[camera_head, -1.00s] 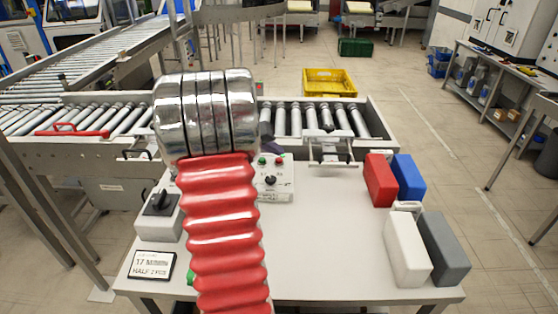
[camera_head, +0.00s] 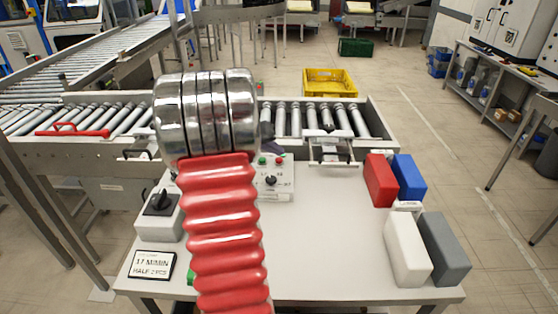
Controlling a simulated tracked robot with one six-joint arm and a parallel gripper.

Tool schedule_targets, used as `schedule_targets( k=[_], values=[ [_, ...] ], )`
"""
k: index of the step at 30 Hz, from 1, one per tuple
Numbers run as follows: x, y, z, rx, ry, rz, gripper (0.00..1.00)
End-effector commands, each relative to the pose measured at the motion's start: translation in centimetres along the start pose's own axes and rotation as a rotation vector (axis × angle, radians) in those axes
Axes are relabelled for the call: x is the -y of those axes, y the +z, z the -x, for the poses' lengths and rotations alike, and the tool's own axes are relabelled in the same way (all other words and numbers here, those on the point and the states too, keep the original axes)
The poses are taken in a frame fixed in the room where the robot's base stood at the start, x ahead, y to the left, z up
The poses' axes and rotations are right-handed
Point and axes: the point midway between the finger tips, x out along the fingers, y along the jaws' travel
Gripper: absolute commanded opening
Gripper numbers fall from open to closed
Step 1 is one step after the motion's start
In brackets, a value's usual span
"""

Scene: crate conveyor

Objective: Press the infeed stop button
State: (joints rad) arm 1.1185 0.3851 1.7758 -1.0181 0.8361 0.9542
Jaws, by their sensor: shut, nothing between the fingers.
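A white control box (camera_head: 283,190) stands at the back middle of the white table. On it are a green button (camera_head: 262,161), a red button (camera_head: 279,161) and a black knob (camera_head: 271,181). Their labels are too small to read, so I cannot tell which is the infeed stop. My arm, with red bellows and chrome rings, covers the box's left part. My gripper's fingers are hidden behind the arm, so I cannot see how close they are to the buttons.
A grey box with a black rotary switch (camera_head: 159,202) and a sign (camera_head: 152,265) are at the table's left. Red (camera_head: 380,181), blue (camera_head: 409,178), white (camera_head: 407,250) and grey blocks (camera_head: 443,250) stand at the right. A roller conveyor (camera_head: 372,123) runs behind. The table's middle right is clear.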

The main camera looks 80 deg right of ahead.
Motion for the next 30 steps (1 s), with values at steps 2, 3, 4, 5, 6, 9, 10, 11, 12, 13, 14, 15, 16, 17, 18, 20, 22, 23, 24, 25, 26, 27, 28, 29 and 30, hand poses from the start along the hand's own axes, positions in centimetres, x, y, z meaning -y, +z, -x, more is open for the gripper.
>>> schedule_targets(
  k=[2, 3, 4, 5, 6, 9, 10, 11, 12, 13, 14, 15, 16, 17, 18, 20, 22, 23, 24, 25, 26, 27, 28, 29, 30],
  values=[
    [-0.01, 0.00, -0.01, 0.000, 0.000, 0.000, 0.00],
    [-0.01, 0.00, -0.01, 0.000, 0.000, 0.000, 0.00],
    [-0.01, 0.00, -0.01, 0.000, 0.000, 0.000, 0.00],
    [-0.01, 0.00, -0.01, 0.000, 0.000, 0.000, 0.00],
    [-0.01, 0.00, -0.01, 0.000, 0.000, 0.000, 0.00],
    [-0.01, 0.00, -0.01, 0.000, 0.000, 0.000, 0.00],
    [-0.02, 0.00, -0.01, 0.000, 0.000, 0.000, 0.00],
    [-0.02, 0.00, -0.01, 0.000, 0.000, 0.000, 0.00],
    [-0.02, 0.00, -0.01, 0.000, 0.000, 0.000, 0.00],
    [-0.02, 0.00, -0.01, 0.000, 0.000, 0.000, 0.00],
    [-0.02, 0.00, -0.01, 0.000, 0.000, 0.000, 0.00],
    [-0.02, 0.00, -0.01, 0.000, 0.000, 0.000, 0.00],
    [-0.02, 0.00, -0.01, 0.000, 0.000, 0.000, 0.00],
    [-0.02, 0.00, -0.01, 0.000, 0.000, 0.000, 0.00],
    [-0.02, 0.00, -0.01, 0.000, 0.000, 0.000, 0.00],
    [-0.01, 0.01, -0.02, 0.000, 0.000, 0.000, 0.00],
    [0.03, 0.06, -0.08, 0.000, 0.000, 0.000, 0.00],
    [0.06, 0.10, -0.13, 0.001, 0.000, 0.000, 0.00],
    [0.11, 0.16, -0.20, 0.001, 0.000, 0.001, 0.00],
    [0.16, 0.20, -0.26, 0.001, 0.000, 0.001, 0.00],
    [0.20, 0.25, -0.33, 0.001, 0.000, 0.001, 0.00],
    [0.25, 0.30, -0.40, 0.001, 0.001, 0.001, 0.00],
    [0.29, 0.34, -0.45, 0.001, 0.001, 0.001, 0.00],
    [0.32, 0.36, -0.49, 0.001, 0.001, 0.001, 0.00],
    [0.34, 0.38, -0.52, 0.000, 0.001, 0.000, 0.00]
  ],
)
